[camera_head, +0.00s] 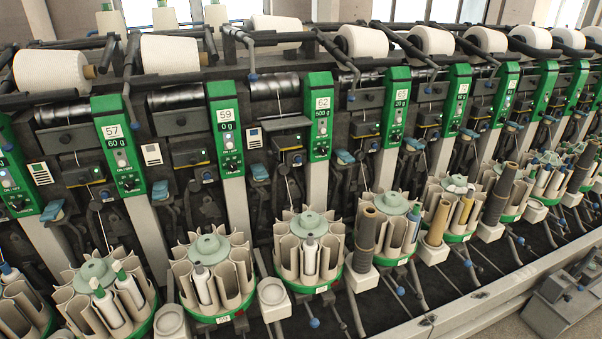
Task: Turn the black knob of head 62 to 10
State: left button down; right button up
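Head 62 is the green panel (319,125) near the middle of the camera_head view. It carries a white label with 62 and a display reading 500 g. A pale round button sits below the display, and small dark controls (320,147) sit near the panel's lower end. They are too small to read a knob's setting. A dark box (290,141) with a light on it is mounted just left of the panel. Neither of my grippers is in view, and nothing covers the panel.
Similar green panels stand on both sides, with 59 (226,130) to the left and 65 (396,105) to the right. Below head 62 is a round magazine (309,250) of bobbins. White yarn cones (362,41) lie along the top. Thin levers with blue knobs stick out at front.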

aim_at(322, 149)
jog(key=i+l+z, duration=0.1)
jog(key=l+z, duration=0.3)
jog(key=i+l+z, duration=0.15)
jog(key=z, duration=0.2)
jog(key=i+l+z, duration=0.15)
jog(key=z, duration=0.25)
